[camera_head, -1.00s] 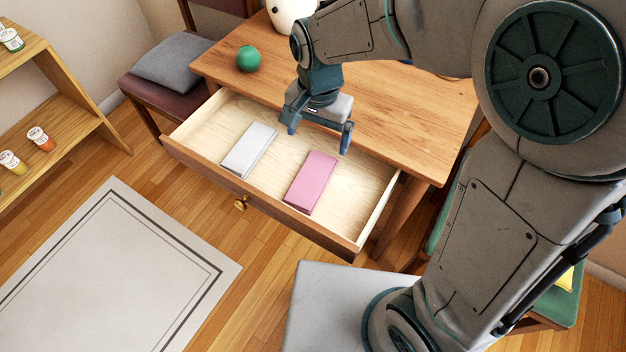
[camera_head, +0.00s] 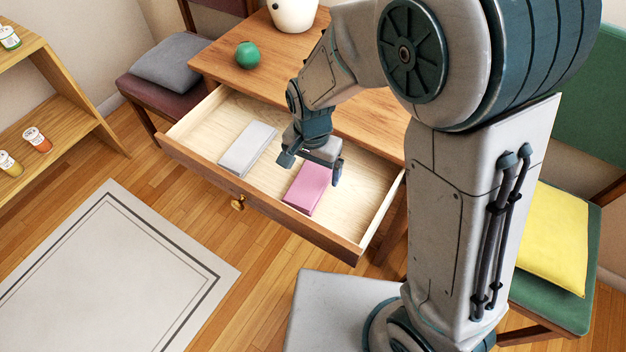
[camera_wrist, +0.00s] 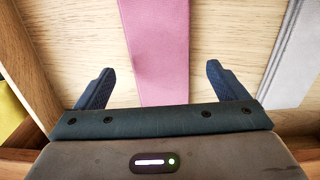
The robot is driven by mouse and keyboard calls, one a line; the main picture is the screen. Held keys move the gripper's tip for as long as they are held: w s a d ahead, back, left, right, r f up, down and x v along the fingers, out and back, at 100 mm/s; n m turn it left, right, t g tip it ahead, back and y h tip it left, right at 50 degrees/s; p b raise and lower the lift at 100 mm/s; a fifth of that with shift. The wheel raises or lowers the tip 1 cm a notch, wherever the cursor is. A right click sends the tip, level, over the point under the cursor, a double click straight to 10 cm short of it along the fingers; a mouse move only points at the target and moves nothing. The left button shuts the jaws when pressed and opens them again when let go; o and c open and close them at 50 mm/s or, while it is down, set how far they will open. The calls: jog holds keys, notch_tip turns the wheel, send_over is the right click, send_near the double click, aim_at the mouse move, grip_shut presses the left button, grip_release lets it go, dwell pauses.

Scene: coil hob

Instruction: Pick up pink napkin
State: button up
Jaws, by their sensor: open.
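The pink napkin (camera_head: 307,190) lies folded and flat in the open drawer, right of the grey napkin. Its far end is partly hidden behind my gripper in the head view. My gripper (camera_head: 311,172) is open and empty, pointing down over the far part of the pink napkin. In the wrist view the pink napkin (camera_wrist: 156,50) runs between the two spread fingers of my gripper (camera_wrist: 154,84), with bare drawer floor on both sides. I see no contact between the fingers and the cloth.
The grey napkin (camera_head: 247,148) lies to the left in the drawer (camera_head: 362,195). The drawer's walls stand around both napkins. A green ball (camera_head: 247,55) and a white pot (camera_head: 291,12) are on the table (camera_head: 225,65) behind. A chair with a yellow cushion (camera_head: 550,240) is at the right.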

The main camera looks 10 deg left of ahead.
aim_at(312, 180)
notch_tip(312, 180, down, 3)
jog(key=shift+r, duration=0.2)
jog(key=c, duration=1.1)
